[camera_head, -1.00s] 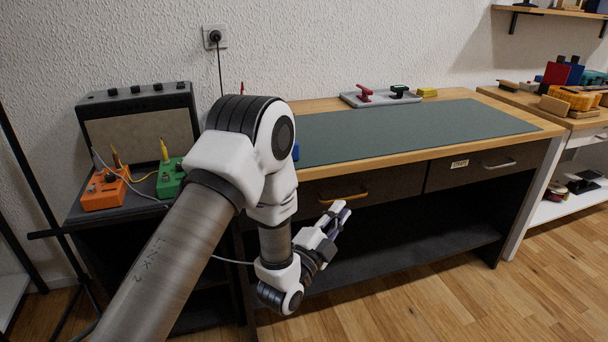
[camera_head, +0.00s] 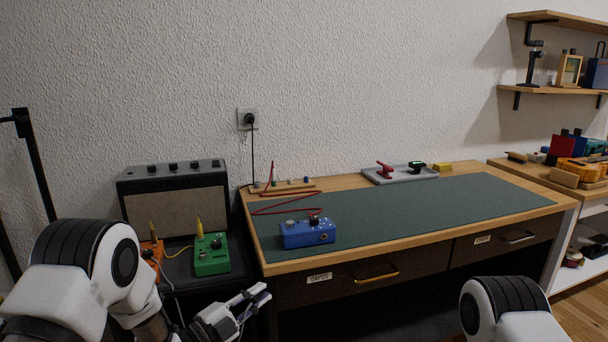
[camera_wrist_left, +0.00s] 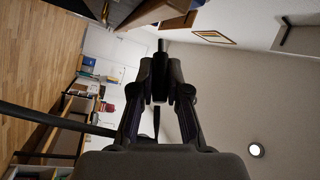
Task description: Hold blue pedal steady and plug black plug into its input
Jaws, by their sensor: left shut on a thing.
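The blue pedal (camera_head: 308,233) sits on the green mat near the bench's front left edge, with nothing gripping it. My left gripper (camera_head: 257,294) is low in front of the bench, left of and below the pedal in the picture, apart from it. In the left wrist view my left gripper (camera_wrist_left: 160,68) is shut on the black plug (camera_wrist_left: 161,47), whose tip points out past the fingertips. A thin dark cable trails back between the fingers. The pedal's input cannot be made out. My right gripper is not in view.
A green pedal (camera_head: 211,256) and an orange pedal (camera_head: 152,256) stand by an amplifier (camera_head: 174,198) at left. A red cable (camera_head: 290,199) lies behind the blue pedal. A grey tray (camera_head: 400,174) is at the back. The mat's right half (camera_head: 450,208) is clear.

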